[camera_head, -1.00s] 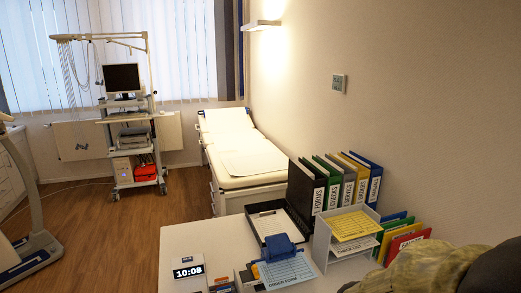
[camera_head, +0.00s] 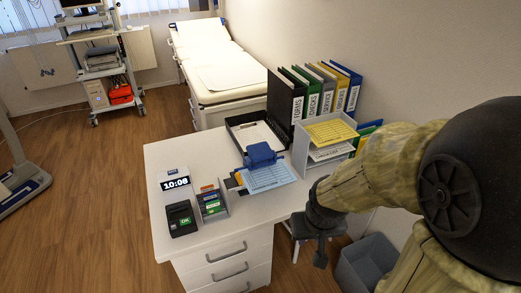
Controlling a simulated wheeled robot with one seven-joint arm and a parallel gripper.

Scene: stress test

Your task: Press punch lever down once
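The blue punch (camera_head: 262,154) stands on the white desk (camera_head: 165,155). Its broad blue top, which looks like the lever, is raised as far as I can see. A blue-and-white order form (camera_head: 268,178) lies at its front. My gripper (camera_head: 320,262) hangs at the end of my arm, beyond the desk's right front edge. It is to the right of and nearer than the punch, and apart from it. Its fingers are small and dark, so I cannot tell whether they are open or shut.
A letter tray (camera_head: 312,153) and several binders (camera_head: 325,90) stand right of and behind the punch. A card holder (camera_head: 212,205), clock (camera_head: 174,183) and card terminal (camera_head: 181,218) are left.

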